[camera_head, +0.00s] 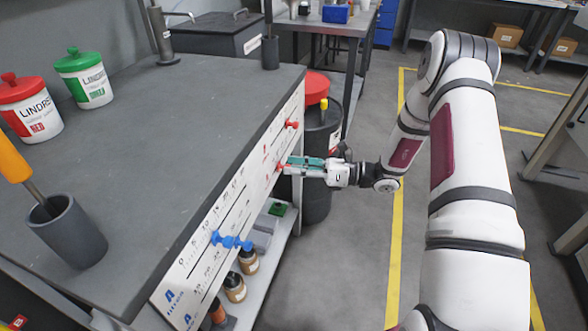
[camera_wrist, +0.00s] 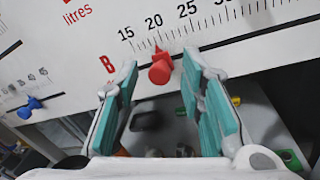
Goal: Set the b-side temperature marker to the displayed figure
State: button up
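A red marker (camera_wrist: 160,70) sits on the white panel (camera_wrist: 250,22), on a scale with a red B (camera_wrist: 108,66) at its left end. Its thin pointer stands near the 20, between the 15 and the 25. My gripper (camera_wrist: 160,78) is open, with one teal finger on each side of the marker in the picture. I cannot tell whether either finger touches it. In the head view my gripper (camera_head: 288,166) is at the panel by this lower red marker (camera_head: 280,168). Another red marker (camera_head: 292,125) is farther along. No displayed target figure is readable.
Blue markers (camera_head: 230,241) sit on the panel's near scales; one shows in the wrist view (camera_wrist: 30,107). The grey bench top (camera_head: 190,130) overhangs the panel. Bottles (camera_head: 236,290) stand on the shelf below. A dark drum (camera_head: 318,190) stands beyond my gripper.

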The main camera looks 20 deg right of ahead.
jog(key=shift+w+a, duration=0.1)
jog(key=shift+a, duration=0.15)
grip_shut()
jog(key=w+d+b, duration=0.1)
jog(key=w, duration=0.1)
jog(key=w+d+b, duration=0.1)
jog(key=w+d, duration=0.1)
jog(key=w, duration=0.1)
jog(key=w+d+b, duration=0.1)
jog(key=w+d, duration=0.1)
jog(key=shift+w+d+f, duration=0.15)
jog(key=shift+w, duration=0.05)
jog(key=shift+w+d, duration=0.3)
jog(key=shift+w, duration=0.05)
grip_release()
